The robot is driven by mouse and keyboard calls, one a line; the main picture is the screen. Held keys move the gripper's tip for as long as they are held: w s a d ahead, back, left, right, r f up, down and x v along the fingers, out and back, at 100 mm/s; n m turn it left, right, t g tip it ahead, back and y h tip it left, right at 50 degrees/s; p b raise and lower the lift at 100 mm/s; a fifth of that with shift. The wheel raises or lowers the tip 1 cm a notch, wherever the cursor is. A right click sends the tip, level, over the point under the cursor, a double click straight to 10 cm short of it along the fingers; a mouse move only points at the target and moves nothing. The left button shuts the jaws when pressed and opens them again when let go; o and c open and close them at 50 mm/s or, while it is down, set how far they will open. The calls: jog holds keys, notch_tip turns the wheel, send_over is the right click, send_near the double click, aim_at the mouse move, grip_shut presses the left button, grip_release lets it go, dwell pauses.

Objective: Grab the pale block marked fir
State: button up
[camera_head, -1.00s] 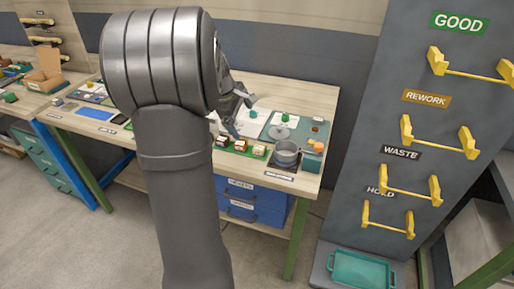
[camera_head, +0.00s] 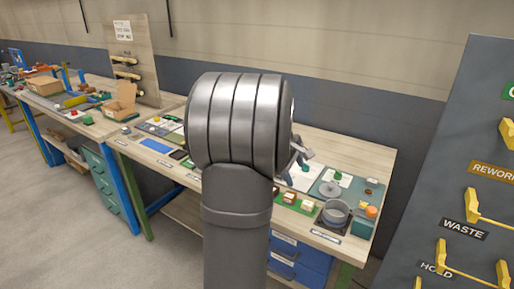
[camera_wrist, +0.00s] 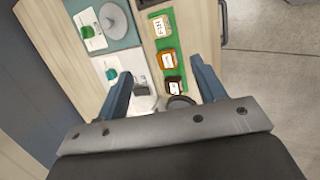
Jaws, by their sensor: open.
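The pale block marked FIR (camera_wrist: 161,27) stands on a green tray (camera_wrist: 178,45) in the wrist view, at the top of a row of three blocks. An orange-brown block (camera_wrist: 168,61) and a dark brown block (camera_wrist: 175,84) are below it in the row. In the head view the pale block (camera_head: 308,205) is at the right end of the row. My gripper (camera_wrist: 161,68) is open and empty, its two blue-grey fingers apart over the bench. The pale block lies beyond the fingertips, not between them. In the head view my arm hides most of the gripper (camera_head: 302,153).
A grey pot (camera_head: 335,212) and an orange item (camera_head: 371,211) stand right of the blocks. A grey disc (camera_wrist: 113,20) and green pieces (camera_wrist: 87,31) lie on the other side. A dark rack with yellow brackets (camera_head: 470,207) stands right of the bench.

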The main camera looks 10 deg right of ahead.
jog(key=g+y, duration=0.1)
jog(key=y, duration=0.3)
send_near(309, 202)
jog(key=shift+n, duration=0.5)
notch_tip(309, 202, down, 9)
jog(key=shift+w+d+r, duration=0.1)
jog(key=shift+d, duration=0.05)
jog(key=c, duration=1)
